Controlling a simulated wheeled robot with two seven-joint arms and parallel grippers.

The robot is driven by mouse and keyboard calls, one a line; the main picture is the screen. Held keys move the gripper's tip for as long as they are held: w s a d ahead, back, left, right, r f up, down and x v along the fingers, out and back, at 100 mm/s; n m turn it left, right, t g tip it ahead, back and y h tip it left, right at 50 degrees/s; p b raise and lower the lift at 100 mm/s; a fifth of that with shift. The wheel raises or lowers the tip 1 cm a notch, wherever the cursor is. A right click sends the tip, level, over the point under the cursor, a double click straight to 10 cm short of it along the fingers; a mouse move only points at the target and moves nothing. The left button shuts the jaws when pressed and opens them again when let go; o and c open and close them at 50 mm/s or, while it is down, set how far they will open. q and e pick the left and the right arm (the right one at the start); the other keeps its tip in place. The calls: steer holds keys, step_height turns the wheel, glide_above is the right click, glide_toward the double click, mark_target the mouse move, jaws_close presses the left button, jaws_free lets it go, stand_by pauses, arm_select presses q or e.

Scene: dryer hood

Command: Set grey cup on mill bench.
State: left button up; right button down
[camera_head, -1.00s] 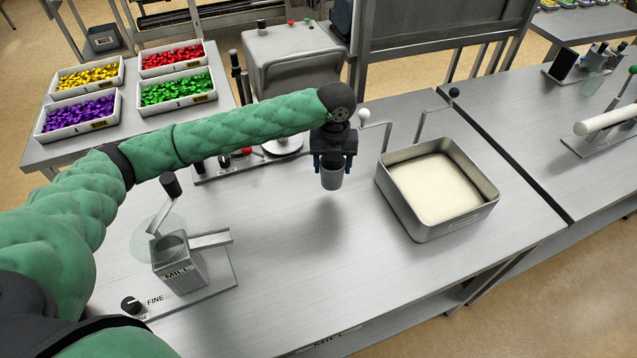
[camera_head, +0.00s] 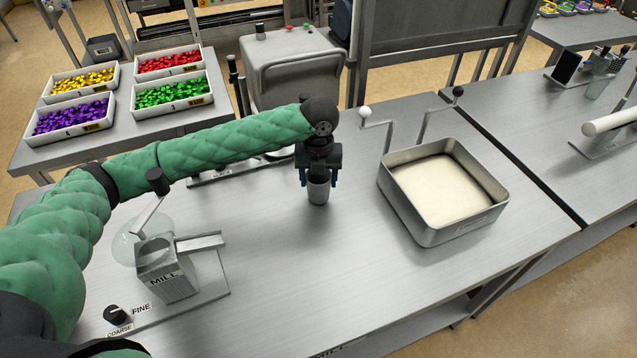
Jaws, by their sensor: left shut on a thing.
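The grey cup (camera_head: 318,191) is upright between the fingers of my left gripper (camera_head: 318,180). The gripper points straight down and is shut on the cup. The cup is at or just above the top of the mill bench (camera_head: 300,270); I cannot tell whether its base touches. It is between the mill (camera_head: 168,270) on the left and the metal pan on the right. My right gripper is not in view.
The pan (camera_head: 470,232) of pale material stands on the bench's right side, with bent rods behind it. Trays of coloured pieces, such as the green one (camera_head: 172,93), sit on a table at the back left. The bench in front of the cup is clear.

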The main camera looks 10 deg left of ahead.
arm_select(q)
steer(key=shift+d+f, duration=0.1)
steer(key=shift+f, duration=0.05)
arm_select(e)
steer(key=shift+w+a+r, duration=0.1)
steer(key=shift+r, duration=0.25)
arm_select(q)
steer(key=shift+f, duration=0.1)
steer(key=o, duration=1.1)
steer(key=shift+r, duration=0.35)
step_height(320, 180, up, 10)
steer(key=b, duration=0.4)
steer(key=shift+r, duration=0.75)
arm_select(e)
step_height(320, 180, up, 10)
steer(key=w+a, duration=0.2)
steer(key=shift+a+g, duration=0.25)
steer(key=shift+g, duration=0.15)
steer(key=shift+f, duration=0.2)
